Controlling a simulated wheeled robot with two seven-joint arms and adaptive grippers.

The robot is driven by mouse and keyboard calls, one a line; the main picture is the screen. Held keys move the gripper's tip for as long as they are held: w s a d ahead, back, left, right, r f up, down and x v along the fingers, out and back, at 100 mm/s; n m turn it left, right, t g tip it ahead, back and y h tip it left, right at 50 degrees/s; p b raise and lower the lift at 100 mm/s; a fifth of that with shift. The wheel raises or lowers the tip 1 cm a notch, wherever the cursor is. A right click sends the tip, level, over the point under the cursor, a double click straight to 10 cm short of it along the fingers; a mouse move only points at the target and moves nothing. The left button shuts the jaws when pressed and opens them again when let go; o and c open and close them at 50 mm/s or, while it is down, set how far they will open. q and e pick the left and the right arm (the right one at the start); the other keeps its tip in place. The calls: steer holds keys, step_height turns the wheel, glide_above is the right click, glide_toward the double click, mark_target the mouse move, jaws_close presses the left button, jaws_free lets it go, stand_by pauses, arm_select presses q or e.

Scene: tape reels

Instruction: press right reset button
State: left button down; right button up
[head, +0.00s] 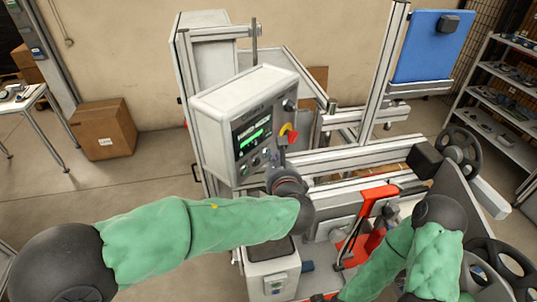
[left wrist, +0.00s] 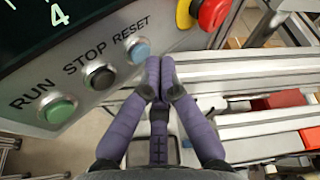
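The control box (head: 245,120) has a lit green display and a row of buttons. In the left wrist view, the blue RESET button (left wrist: 138,50) sits at the right end of the row, beside the black STOP button (left wrist: 99,76) and green RUN button (left wrist: 58,109). My left gripper (left wrist: 160,65) has its purple fingertips together, with nothing visible between them, just right of and below RESET. I cannot tell whether they touch it. In the head view my left gripper (head: 276,170) is by the box's lower right corner, partly hidden by my wrist. My right gripper is out of view.
A red emergency knob (left wrist: 214,12) on a yellow base is close to the upper right of the fingertips. Metal rails (head: 370,155) and a red clamp (head: 375,200) lie right of the box.

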arm_select(q)
steer(key=shift+s+d, duration=0.2)
steer(key=shift+d, duration=0.05)
steer(key=shift+s+d, duration=0.7)
steer(key=shift+d, duration=0.35)
steer(key=shift+s+d, duration=0.7)
steer(key=shift+d, duration=0.3)
steer(key=shift+f, duration=0.1)
